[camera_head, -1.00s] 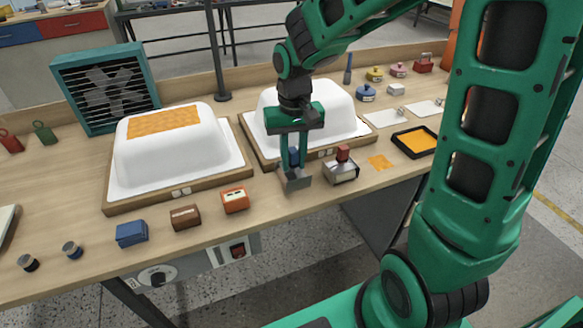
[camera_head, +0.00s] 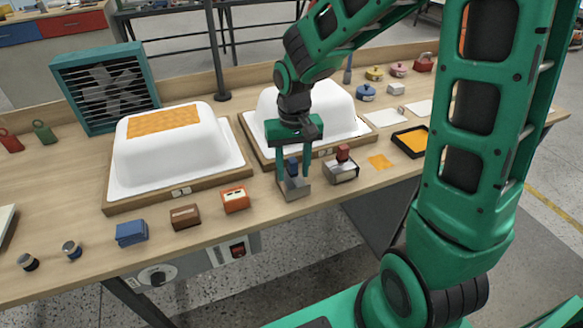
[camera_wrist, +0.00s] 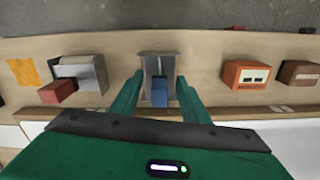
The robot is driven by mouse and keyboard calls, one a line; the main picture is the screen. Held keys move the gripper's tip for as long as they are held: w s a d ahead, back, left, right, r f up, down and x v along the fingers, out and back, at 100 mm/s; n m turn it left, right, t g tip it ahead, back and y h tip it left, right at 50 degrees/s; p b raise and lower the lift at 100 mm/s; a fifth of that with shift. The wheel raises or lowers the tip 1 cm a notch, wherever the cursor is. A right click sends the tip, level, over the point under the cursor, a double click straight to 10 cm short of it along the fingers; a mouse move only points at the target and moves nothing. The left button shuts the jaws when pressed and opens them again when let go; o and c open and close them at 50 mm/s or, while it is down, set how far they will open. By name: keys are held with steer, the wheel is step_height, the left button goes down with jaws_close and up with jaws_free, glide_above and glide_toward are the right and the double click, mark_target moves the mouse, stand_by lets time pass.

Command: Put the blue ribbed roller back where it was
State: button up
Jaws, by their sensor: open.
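The blue ribbed roller shows as a blue handle (camera_head: 292,166) standing in a grey metal holder (camera_head: 296,190) at the table's front, before the right white tub shell. Its ribbed part is hidden in the holder. In the wrist view the blue handle (camera_wrist: 159,93) sits at the holder's (camera_wrist: 158,66) near end. My gripper (camera_head: 293,178) is open, with one green finger on each side of the handle. The wrist view shows gaps between the handle and both fingers (camera_wrist: 158,80).
A red-handled tool in a similar metal holder (camera_head: 342,174) stands close on the right. An orange box (camera_head: 235,200), a brown box (camera_head: 185,217) and a blue box (camera_head: 131,233) stand to the left. The right tub's wooden base (camera_head: 257,152) lies just behind my gripper.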

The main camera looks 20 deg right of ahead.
step_height(320, 180, up, 12)
steer(key=shift+r, duration=0.1)
steer(key=s+d+f+m, duration=0.1)
steer(key=s+d+m, duration=0.1)
steer(key=s+d, duration=0.6)
steer(key=s+d+f+m, duration=0.2)
steer(key=s+d, duration=0.7)
steer(key=s, duration=0.6)
steer(key=shift+d+m, duration=0.25)
steer(key=shift+m, duration=0.05)
steer(key=shift+w+f, duration=0.3)
steer(key=shift+w, duration=0.3)
